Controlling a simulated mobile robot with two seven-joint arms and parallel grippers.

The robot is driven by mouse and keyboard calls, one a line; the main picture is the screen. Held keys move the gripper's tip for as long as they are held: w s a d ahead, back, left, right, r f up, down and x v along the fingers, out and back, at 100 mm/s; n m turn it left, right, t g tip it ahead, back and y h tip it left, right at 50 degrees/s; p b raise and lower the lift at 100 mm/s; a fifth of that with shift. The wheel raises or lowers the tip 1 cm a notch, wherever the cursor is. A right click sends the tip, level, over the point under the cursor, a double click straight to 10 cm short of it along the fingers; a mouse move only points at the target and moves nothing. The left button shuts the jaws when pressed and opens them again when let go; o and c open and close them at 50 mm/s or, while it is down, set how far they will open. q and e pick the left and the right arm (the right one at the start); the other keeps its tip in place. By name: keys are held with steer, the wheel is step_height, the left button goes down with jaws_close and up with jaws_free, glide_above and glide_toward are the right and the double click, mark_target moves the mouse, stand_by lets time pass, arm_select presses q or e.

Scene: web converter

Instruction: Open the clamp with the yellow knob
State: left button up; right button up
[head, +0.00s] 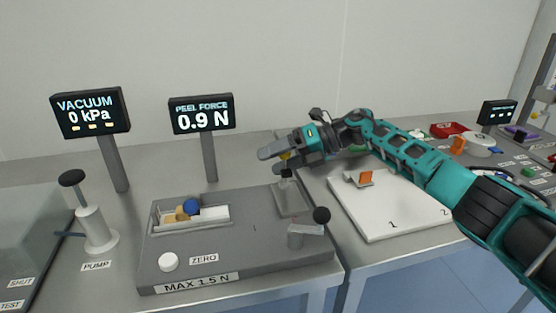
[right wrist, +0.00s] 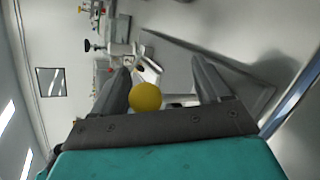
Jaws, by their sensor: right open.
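The yellow knob (right wrist: 146,97) shows as a round ball between the open fingers of my right gripper (right wrist: 163,68), nearer the left finger in the right wrist view. I cannot tell whether a finger touches it. In the head view a small part of the yellow knob (head: 285,155) shows at my right gripper (head: 272,156). The gripper is above the grey clamp block (head: 289,199) at the right back of the peel-force fixture (head: 240,240). The clamp's upper part is mostly hidden by the gripper. My left gripper is not in view.
A pump (head: 95,228) stands further left. A white board (head: 385,205) with an orange piece lies under my right arm.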

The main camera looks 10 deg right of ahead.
steer(key=v, duration=1.3)
steer(key=shift+b, duration=0.45)
steer(key=shift+w, duration=0.1)
steer(key=shift+c, duration=0.4)
